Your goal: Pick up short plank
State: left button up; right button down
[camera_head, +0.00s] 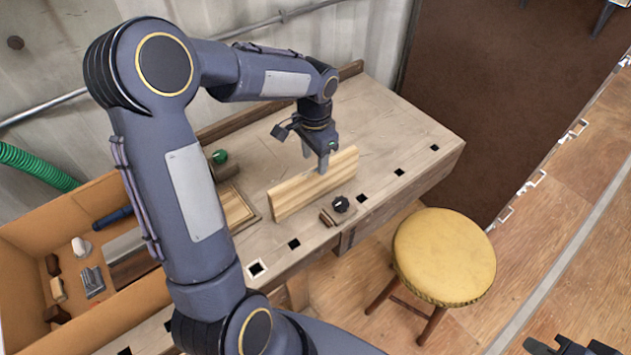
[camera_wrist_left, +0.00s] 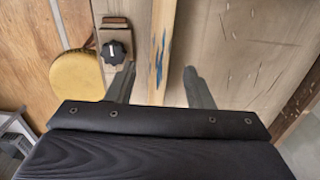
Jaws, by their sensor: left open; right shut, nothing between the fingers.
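The short plank (camera_head: 312,184) is a light wooden board standing on its long edge on the workbench. My left gripper (camera_head: 316,160) is over its top edge near the right end, fingers pointing down. In the left wrist view the plank (camera_wrist_left: 159,45) runs between the open fingers (camera_wrist_left: 160,72), with a gap visible on both sides. I cannot tell how far the fingers reach down beside it. My right gripper (camera_head: 575,346) is shut and empty at the bottom right corner, partly cut off, far from the plank.
The workbench (camera_head: 410,130) has square holes along its front edge. A black knob (camera_head: 341,203) on a small wooden block stands just in front of the plank. A yellow stool (camera_head: 444,255) is in front of the bench. A tool tray (camera_head: 35,232) with several items is at left.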

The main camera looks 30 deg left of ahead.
aim_at(316, 169)
pick_arm(q)
notch_tip(316, 169, down, 7)
jog(key=shift+w+d+f+p, duration=0.1)
jog(key=shift+f+p, duration=0.05)
jog(key=shift+p, duration=0.25)
jog(key=shift+c, duration=0.5)
grip_shut()
